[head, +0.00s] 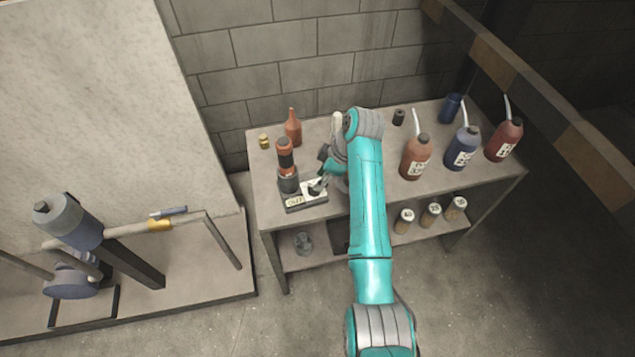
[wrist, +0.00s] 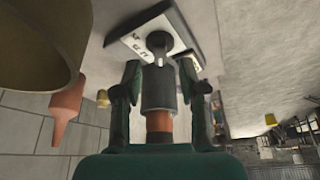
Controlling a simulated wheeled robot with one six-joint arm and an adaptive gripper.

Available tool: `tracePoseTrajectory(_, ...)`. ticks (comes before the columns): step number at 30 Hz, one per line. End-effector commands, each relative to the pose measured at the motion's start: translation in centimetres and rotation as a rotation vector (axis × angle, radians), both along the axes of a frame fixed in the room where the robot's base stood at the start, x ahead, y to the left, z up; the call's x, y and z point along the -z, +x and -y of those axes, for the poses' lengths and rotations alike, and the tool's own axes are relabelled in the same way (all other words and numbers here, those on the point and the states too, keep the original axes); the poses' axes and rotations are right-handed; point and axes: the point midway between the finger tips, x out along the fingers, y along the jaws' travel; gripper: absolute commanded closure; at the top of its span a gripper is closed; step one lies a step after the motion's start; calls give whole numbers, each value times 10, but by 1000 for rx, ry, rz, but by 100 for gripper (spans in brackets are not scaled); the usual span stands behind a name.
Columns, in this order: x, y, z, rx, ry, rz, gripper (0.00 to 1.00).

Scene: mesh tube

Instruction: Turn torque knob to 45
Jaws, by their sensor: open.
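A torque device stands at the front left of the bench. It has a pale, number-marked plate (head: 295,202), and a dark cylinder (head: 288,181) with an orange-and-black tool (head: 285,155) upright in it. A dark knob (wrist: 160,46) sits on the plate in the wrist view, which looks upside down. The markings are too blurred to read its setting. My gripper (head: 319,184) is low at the plate's right side. Its open fingers (wrist: 158,80) show either side of the knob and cylinder in the wrist view; I cannot tell whether they touch the knob.
An orange bottle (head: 293,130) and a small brass piece (head: 264,141) stand behind the device. Labelled bottles (head: 415,157) stand on the right half of the bench (head: 262,205). Several jars (head: 431,213) are on the lower shelf. A block wall (head: 290,55) closes the back.

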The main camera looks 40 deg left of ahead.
Motion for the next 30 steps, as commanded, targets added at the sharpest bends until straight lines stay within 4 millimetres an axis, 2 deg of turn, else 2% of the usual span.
tracePoseTrajectory(3,16,-3,-6,0,0,-1,58)
tracePoseTrajectory(7,27,-5,-11,1,0,0,58)
tracePoseTrajectory(19,34,-6,-13,2,1,1,58)
tracePoseTrajectory(20,34,-6,-13,2,1,1,63)
tracePoseTrajectory(24,34,-6,-13,2,1,1,98)
tracePoseTrajectory(30,34,-6,-13,2,1,1,100)
